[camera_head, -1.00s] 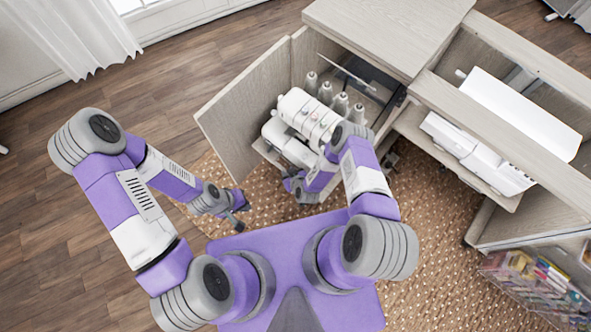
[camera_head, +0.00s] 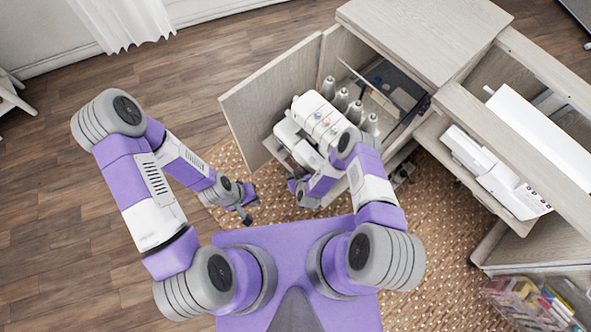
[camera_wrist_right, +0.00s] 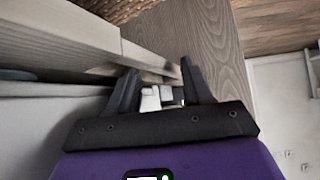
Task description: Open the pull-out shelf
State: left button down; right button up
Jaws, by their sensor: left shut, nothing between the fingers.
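The pull-out shelf (camera_head: 273,148) is a pale wooden board low in the open cabinet, with a white sewing machine (camera_head: 318,122) on it. The machine and my right arm hide most of the shelf. My right gripper (camera_head: 294,180) is at the shelf's front, partly hidden by its own arm. In the right wrist view its dark fingers (camera_wrist_right: 158,76) are apart, and a pale board edge (camera_wrist_right: 150,58) runs up to them. I cannot tell whether they touch it. My left gripper (camera_head: 247,215) is shut and empty over the rug, left of the cabinet.
The cabinet door (camera_head: 268,95) stands open on the left; a wood panel (camera_wrist_right: 212,45) rises beside the right fingers. Several thread cones (camera_head: 355,110) stand behind the machine. Another white machine (camera_head: 490,170) sits at right above a clear bin (camera_head: 535,305). Wooden floor (camera_head: 75,235) is free at left.

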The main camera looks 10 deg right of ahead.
jog(key=shift+r, duration=0.1)
jog(key=shift+s+r, duration=0.1)
jog(key=shift+r, duration=0.1)
jog(key=p+v, duration=0.3)
jog(key=v, duration=0.4)
dwell(0.5)
jog(key=s+d+r+m+g+y+p, duration=0.1)
jog(key=s+r+g, duration=0.3)
jog(key=r, duration=0.6)
jog(key=s+d+r+m+g+y, duration=0.1)
jog(key=s+r+m+g, duration=0.2)
jog(key=s+r, duration=0.3)
notch_tip(320, 180, up, 5)
jog(key=shift+d+r+m+g+p, duration=0.1)
jog(key=shift+d+m+g+p, duration=0.3)
jog(key=shift+g, duration=0.3)
